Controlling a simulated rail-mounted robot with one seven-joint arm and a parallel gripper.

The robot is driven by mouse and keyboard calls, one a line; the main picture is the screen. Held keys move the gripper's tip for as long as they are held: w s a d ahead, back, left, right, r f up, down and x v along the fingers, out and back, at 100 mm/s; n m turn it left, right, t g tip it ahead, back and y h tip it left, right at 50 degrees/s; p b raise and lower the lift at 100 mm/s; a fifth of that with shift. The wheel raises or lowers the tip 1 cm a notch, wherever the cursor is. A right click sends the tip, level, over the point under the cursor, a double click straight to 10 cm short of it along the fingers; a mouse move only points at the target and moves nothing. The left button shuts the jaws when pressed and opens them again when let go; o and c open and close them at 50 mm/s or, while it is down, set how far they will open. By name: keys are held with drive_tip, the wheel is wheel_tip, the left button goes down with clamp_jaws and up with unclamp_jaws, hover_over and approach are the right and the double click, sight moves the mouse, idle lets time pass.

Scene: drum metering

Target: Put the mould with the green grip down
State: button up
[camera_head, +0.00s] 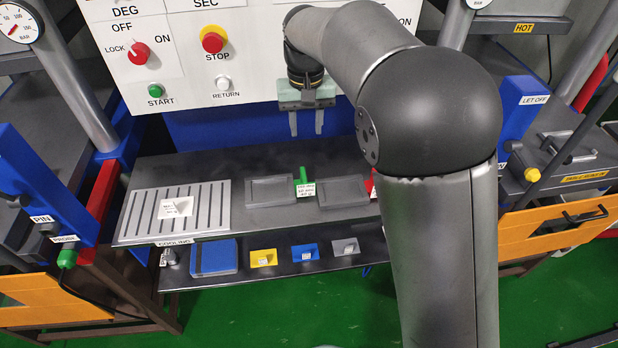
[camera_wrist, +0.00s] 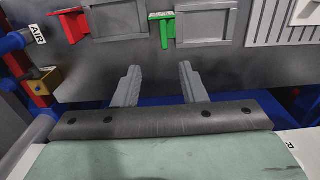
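The mould with the green grip (camera_head: 270,191) is a flat grey square block lying on the dark upper bench, just right of the slotted cooling rack. Its green grip (camera_head: 303,178) sticks out at its right side, with a white label by it. In the wrist view the mould (camera_wrist: 208,22) and green grip (camera_wrist: 164,32) lie beyond the fingers, near the top. My gripper (camera_head: 306,125) hangs above and behind the bench in front of the white control panel. Its two fingers (camera_wrist: 158,85) are apart with nothing between them, clear of the mould.
A second grey mould (camera_head: 343,192) with a red grip (camera_head: 374,183) lies to the right. The slotted cooling rack (camera_head: 140,215) holds a small label stand. A lower shelf carries a blue block (camera_head: 213,257) and yellow, blue and grey pieces. Presses stand on both sides.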

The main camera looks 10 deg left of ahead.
drive_tip(key=p, duration=0.1)
approach(303, 174)
drive_tip(key=f, duration=0.5)
drive_tip(key=shift+d+f, duration=0.15)
drive_tip(key=shift+d, duration=0.1)
drive_tip(key=shift+a+f+p, duration=0.15)
drive_tip(key=shift+f+p, duration=0.5)
drive_tip(key=shift+f, duration=2)
clamp_jaws()
